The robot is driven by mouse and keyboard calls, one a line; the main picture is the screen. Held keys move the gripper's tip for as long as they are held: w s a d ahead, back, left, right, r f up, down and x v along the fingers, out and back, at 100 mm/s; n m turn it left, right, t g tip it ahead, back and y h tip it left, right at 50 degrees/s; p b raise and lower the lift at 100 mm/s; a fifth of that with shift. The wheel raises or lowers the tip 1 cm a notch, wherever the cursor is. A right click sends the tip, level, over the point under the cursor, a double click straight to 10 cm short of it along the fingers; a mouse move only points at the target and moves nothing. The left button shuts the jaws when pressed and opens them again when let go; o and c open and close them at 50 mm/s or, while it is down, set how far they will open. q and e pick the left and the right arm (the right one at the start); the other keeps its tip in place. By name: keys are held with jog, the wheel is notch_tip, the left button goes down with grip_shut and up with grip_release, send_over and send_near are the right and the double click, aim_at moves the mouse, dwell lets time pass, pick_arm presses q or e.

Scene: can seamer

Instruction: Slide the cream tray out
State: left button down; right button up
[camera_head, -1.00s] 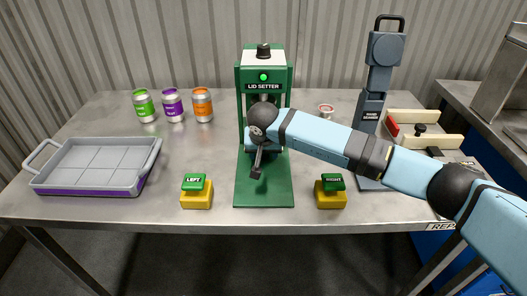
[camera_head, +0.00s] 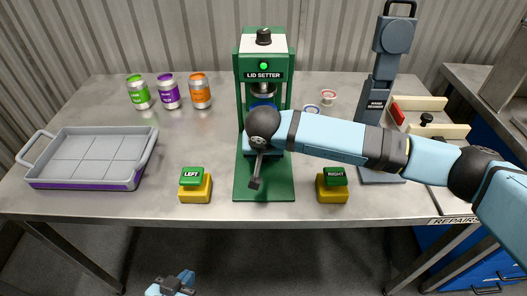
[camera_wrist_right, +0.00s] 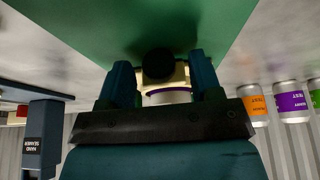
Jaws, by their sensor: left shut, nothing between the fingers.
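A cream piece (camera_wrist_right: 180,74), which I take for the cream tray, shows in the right wrist view with a round black knob (camera_wrist_right: 158,64) in front of it. A pale round thing with a purple edge (camera_wrist_right: 168,96) is beside it. My right gripper (camera_wrist_right: 164,82) has its fingers apart on either side of the knob, with gaps showing. In the head view my right wrist hides this spot at the front of the green lid setter (camera_head: 264,44). My left gripper (camera_head: 172,284) is shut and empty at the bottom edge, in front of the table.
A grey tray (camera_head: 95,150) lies left. Green (camera_head: 138,92), purple (camera_head: 169,91) and orange (camera_head: 200,91) cans stand behind. Yellow left (camera_head: 196,192) and right (camera_head: 332,194) button blocks flank the setter's base. A hand seamer (camera_head: 379,90) with cream bars (camera_head: 440,131) stands right.

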jog(key=shift+r, duration=0.3)
jog(key=v, duration=1.3)
jog(key=shift+p, duration=0.45)
